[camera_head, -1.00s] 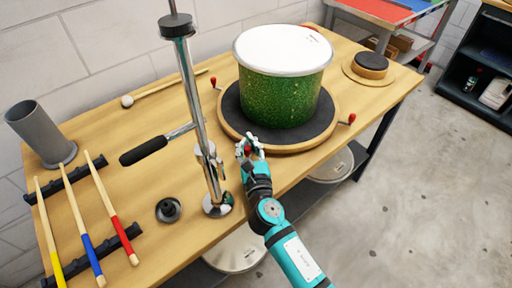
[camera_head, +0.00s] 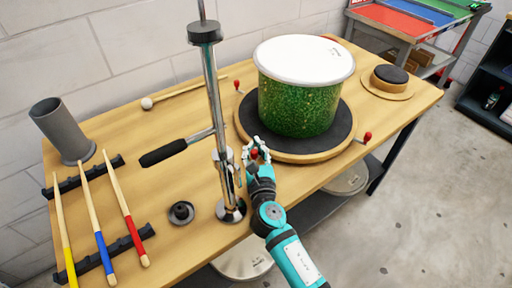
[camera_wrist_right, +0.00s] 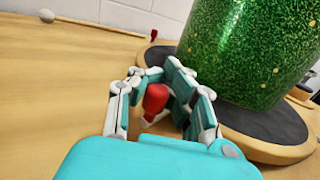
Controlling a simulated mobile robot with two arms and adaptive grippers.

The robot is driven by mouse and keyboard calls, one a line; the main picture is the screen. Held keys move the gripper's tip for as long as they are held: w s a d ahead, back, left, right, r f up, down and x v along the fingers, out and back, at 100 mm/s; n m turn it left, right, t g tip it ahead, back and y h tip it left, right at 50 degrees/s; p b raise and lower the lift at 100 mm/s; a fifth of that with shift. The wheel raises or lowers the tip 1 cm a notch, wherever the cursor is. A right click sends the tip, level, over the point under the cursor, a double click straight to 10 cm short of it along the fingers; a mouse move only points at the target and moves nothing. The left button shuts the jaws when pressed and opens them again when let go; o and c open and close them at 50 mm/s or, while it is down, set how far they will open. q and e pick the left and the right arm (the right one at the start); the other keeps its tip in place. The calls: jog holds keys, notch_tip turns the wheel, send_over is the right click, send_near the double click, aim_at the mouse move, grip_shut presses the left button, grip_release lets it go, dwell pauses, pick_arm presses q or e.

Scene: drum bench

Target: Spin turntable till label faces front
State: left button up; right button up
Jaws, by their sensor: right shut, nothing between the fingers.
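The turntable (camera_head: 345,143) is a round wooden disc with a black top and red-knobbed handles around its rim. A sparkly green drum (camera_head: 298,108) with a white head stands on it; it also shows in the wrist view (camera_wrist_right: 245,50). A small dark mark (camera_head: 334,50) is on the head's far right; no label shows on the visible side. My right gripper (camera_head: 258,151) is shut at the front left rim, its fingers around a red knob (camera_wrist_right: 155,98) without a grip on it. My left gripper is out of view.
A chrome stand (camera_head: 214,110) with a black-gripped lever (camera_head: 163,153) rises just left of my right gripper. Several drumsticks (camera_head: 100,225) lie on black racks at left, near a grey cup (camera_head: 62,130). A small round pad (camera_head: 388,78) sits at right.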

jog(key=o, duration=0.7)
jog(key=shift+s+a+f, duration=0.2)
jog(key=shift+s+a, duration=0.35)
jog(key=shift+a, duration=0.25)
jog(key=shift+o, duration=0.6)
jog(key=shift+w+d+r, duration=0.15)
jog(key=shift+d, duration=0.1)
jog(key=s, duration=0.4)
jog(key=s+d, duration=0.1)
jog(key=s, duration=0.3)
jog(key=s+d, duration=0.1)
jog(key=s, duration=0.2)
jog(key=shift+s+d, duration=0.15)
jog(key=shift+s, duration=0.25)
